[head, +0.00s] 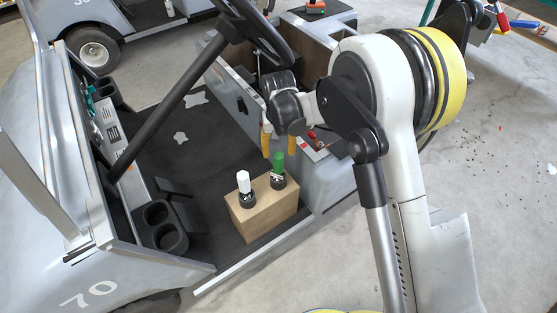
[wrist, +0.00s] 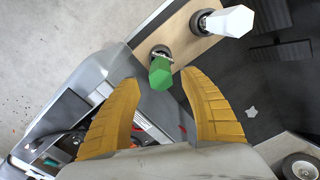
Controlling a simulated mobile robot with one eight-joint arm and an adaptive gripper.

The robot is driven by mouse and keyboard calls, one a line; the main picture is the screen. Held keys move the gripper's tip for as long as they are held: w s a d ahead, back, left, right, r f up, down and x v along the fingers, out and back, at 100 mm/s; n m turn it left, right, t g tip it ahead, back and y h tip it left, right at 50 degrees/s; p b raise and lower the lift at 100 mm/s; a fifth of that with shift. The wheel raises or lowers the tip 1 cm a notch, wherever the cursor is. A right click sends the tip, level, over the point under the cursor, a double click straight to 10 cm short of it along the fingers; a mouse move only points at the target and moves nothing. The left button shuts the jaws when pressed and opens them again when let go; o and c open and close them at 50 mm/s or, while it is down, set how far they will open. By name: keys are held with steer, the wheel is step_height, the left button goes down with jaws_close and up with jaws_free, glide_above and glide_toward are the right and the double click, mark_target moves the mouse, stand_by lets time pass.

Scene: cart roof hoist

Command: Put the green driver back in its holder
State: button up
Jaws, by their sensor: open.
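The green driver (head: 278,163) stands handle up at the right part of a wooden block (head: 262,215), which serves as a holder on the cart floor. Its lower end meets a dark round collar on the block; how deep it sits is hidden. My gripper (head: 279,150) is open above it, with yellow fingers on either side of the handle's top. In the wrist view, the green handle (wrist: 161,74) shows between and just beyond the fingertips (wrist: 160,80), with no clear contact. Nothing is held.
A white-handled driver (head: 244,183) stands in the same block, left of the green one. The cart's steering wheel (head: 255,30) and column (head: 165,110) rise at left. A cup holder (head: 163,226) is left of the block. Dark floor mat (head: 190,165) lies behind it.

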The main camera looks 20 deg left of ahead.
steer(key=shift+r, duration=2.35)
steer(key=shift+d+r, duration=0.15)
steer(key=s+d+r+m+t+y, duration=0.1)
steer(key=s+d+r+m+t, duration=0.2)
steer(key=d+r, duration=1.4)
steer(key=s+d+r+t, duration=0.1)
steer(key=s+d+t, duration=0.1)
steer(key=s+d, duration=0.6)
steer(key=s+d+r+m+t+h, duration=0.1)
steer(key=s+d+t, duration=0.1)
steer(key=s+d, duration=0.6)
steer(key=shift+s+d+r, duration=0.2)
steer(key=shift+d+r, duration=0.1)
steer(key=shift+d, duration=0.15)
